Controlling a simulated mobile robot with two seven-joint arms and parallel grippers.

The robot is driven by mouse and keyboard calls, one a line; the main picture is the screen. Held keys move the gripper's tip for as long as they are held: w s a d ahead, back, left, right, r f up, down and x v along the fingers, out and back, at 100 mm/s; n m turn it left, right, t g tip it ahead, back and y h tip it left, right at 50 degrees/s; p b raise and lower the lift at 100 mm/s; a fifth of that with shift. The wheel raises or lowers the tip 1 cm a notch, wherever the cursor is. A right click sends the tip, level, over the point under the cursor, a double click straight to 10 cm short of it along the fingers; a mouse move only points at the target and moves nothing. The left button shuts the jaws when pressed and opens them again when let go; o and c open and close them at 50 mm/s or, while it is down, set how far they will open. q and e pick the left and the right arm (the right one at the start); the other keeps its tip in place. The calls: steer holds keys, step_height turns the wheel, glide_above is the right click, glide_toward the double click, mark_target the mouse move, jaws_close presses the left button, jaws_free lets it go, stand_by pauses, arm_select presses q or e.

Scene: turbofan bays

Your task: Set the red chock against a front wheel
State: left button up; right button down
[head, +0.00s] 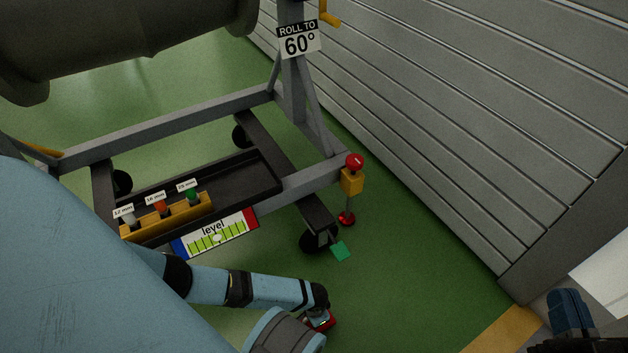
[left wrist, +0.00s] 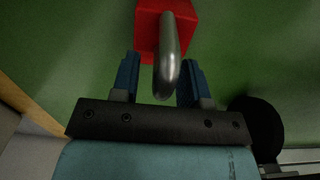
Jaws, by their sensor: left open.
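The red chock (head: 321,321) sits on the green floor at the bottom centre of the head view, partly hidden by my left arm. In the left wrist view the red chock (left wrist: 150,28) is at the top, with its curved metal handle (left wrist: 169,60) reaching down. My left gripper (left wrist: 161,78) is open, with one blue finger on each side of the handle. A dark wheel (head: 314,240) with a green pedal is at the stand's near right corner. My right gripper (head: 571,314) is at the bottom right, away from the chock; its opening is unclear.
The grey stand (head: 170,128) carries a tray with coloured handles and a level sign (head: 215,235). A red-topped yellow post (head: 352,182) stands at its right corner. A grey slatted wall (head: 480,110) bounds the right. Green floor (head: 420,280) is clear between.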

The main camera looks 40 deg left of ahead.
arm_select(q)
step_height(320, 180, up, 3)
steer(key=shift+f+p, duration=0.1)
steer(key=shift+p, duration=0.8)
step_height(320, 180, up, 7)
steer(key=p, duration=0.4)
steer(key=shift+r+p, duration=0.3)
steer(key=shift+r, duration=0.9)
arm_select(e)
steer(key=m, duration=0.1)
steer(key=s+a+r+m, duration=0.1)
steer(key=s+r+m+g+h, duration=0.1)
steer(key=shift+s+a+m, duration=0.25)
steer(key=shift+m, duration=0.15)
